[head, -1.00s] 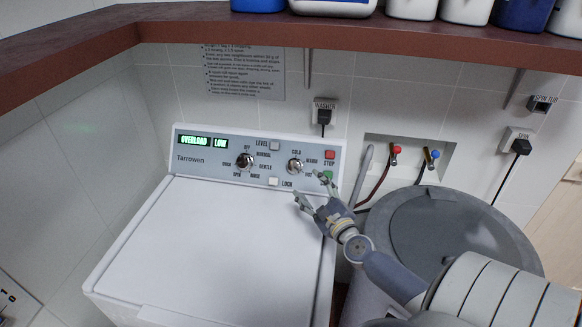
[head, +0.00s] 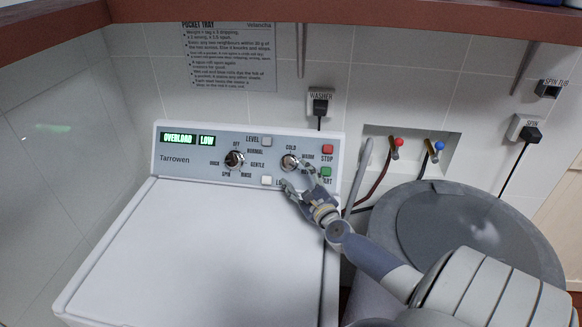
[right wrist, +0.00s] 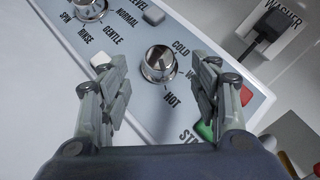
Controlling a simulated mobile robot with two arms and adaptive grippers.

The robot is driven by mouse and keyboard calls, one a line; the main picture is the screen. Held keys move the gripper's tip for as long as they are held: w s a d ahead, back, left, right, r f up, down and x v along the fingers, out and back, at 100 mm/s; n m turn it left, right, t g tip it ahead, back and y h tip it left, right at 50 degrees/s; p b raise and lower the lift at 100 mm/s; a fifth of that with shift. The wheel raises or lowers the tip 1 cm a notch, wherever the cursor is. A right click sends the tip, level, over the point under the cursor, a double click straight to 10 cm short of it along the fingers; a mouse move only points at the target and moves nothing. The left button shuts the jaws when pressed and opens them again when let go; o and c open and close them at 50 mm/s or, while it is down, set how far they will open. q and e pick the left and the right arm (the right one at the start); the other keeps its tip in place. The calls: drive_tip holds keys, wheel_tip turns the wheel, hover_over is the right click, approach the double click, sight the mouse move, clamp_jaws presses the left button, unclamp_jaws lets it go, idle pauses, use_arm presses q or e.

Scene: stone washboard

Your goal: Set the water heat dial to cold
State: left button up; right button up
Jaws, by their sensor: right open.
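The water heat dial (head: 290,162) is a round silver knob on the right half of the washer's control panel, marked cold, warm and hot. In the right wrist view the dial (right wrist: 160,65) sits between and beyond my open fingers, and the labels fan out on its right. I cannot clearly tell which label it points to. My right gripper (head: 298,180) is open and empty just below and right of the dial. In the right wrist view the gripper (right wrist: 162,82) has a finger on each side of the dial, with no clear contact. My left gripper is not in view.
A second dial (head: 234,160) sits left on the panel. Beside the heat dial are the red stop button (head: 328,149), the green button (head: 326,172) and the white lock button (head: 266,180). A grey lidded tub (head: 390,200) stands right of the washer (head: 200,245).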

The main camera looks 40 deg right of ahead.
sight(289, 164)
drive_tip(key=x, duration=0.4)
drive_tip(key=shift+w+d+f, duration=0.15)
drive_tip(key=shift+w, duration=0.05)
drive_tip(key=shift+b+x, duration=0.3)
drive_tip(key=shift+x, duration=0.6)
drive_tip(key=c, duration=1)
